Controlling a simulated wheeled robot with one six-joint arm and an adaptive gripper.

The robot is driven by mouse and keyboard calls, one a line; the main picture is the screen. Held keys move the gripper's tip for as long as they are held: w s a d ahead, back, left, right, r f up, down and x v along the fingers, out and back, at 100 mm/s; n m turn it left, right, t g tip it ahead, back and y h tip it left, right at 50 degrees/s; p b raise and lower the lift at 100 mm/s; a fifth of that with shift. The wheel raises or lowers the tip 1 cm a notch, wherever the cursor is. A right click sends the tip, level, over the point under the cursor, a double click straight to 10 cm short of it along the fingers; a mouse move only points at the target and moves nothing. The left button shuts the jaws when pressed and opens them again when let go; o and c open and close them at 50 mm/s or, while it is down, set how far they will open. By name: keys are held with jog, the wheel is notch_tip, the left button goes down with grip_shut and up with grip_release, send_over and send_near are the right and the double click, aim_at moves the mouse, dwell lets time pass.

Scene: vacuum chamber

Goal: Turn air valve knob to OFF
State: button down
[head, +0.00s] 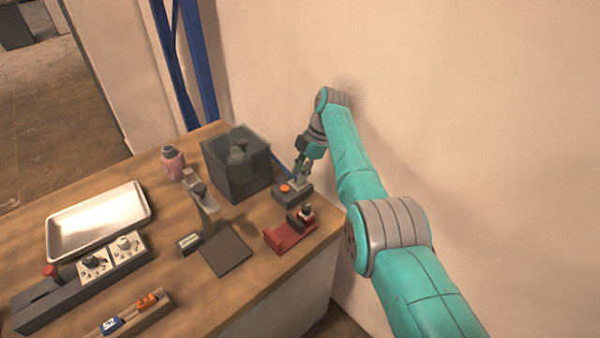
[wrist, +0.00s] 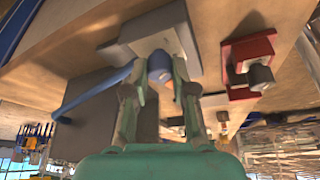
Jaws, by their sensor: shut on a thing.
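The air valve is a small dark grey box (head: 292,193) at the table's right edge, with an orange spot on top in the head view. In the wrist view the box (wrist: 190,30) carries a pale plate and a blue-grey knob (wrist: 159,65). My gripper (head: 299,180) reaches down onto the box from the wall side. In the wrist view my gripper's fingers (wrist: 158,78) stand on both sides of the knob, shut on it. A blue hose (wrist: 95,92) runs from beside the knob. The fingers partly hide the knob, and I cannot read its setting.
A dark transparent chamber (head: 222,178) stands left of the valve. A red bracket (head: 283,240) with a dark knob-like part lies close in front. A stand with a dark base (head: 226,252), a metal tray (head: 72,247) and a knob panel (head: 60,296) are farther left. The wall is close behind my arm.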

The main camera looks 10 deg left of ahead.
jog(key=c, duration=1.2)
grip_release()
notch_tip(320, 180, up, 10)
